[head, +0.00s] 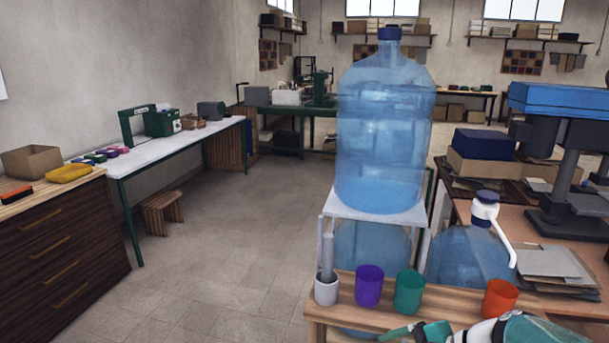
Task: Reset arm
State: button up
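My arm, white and teal, shows at the bottom right edge of the head view. Its end, my gripper (418,332), appears as teal parts low over the front of a small wooden table (330,312). The frame's lower edge cuts it off, so I cannot tell if it is open or shut. I see nothing clearly held in it. A grey cup (326,291), a purple cup (369,286), a green cup (408,292) and an orange cup (499,299) stand in a row on that table, behind my gripper.
A big blue water bottle (384,135) stands upright on a white-topped stand (375,213) behind the cups. Another bottle with a white pump (486,212) is to its right. A cluttered workbench (550,285) fills the right. Floor (220,260) at centre left is clear.

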jog(key=s+a+r+n+h, duration=0.1)
jog(key=s+r+n+h, duration=0.2)
jog(key=n, duration=0.3)
jog(key=s+a+r+n+t+h, duration=0.1)
jog(key=s+r+n+h, duration=0.2)
jog(key=n+h, duration=0.2)
jog(key=shift+s+n, duration=0.25)
jog(key=shift+n, duration=0.95)
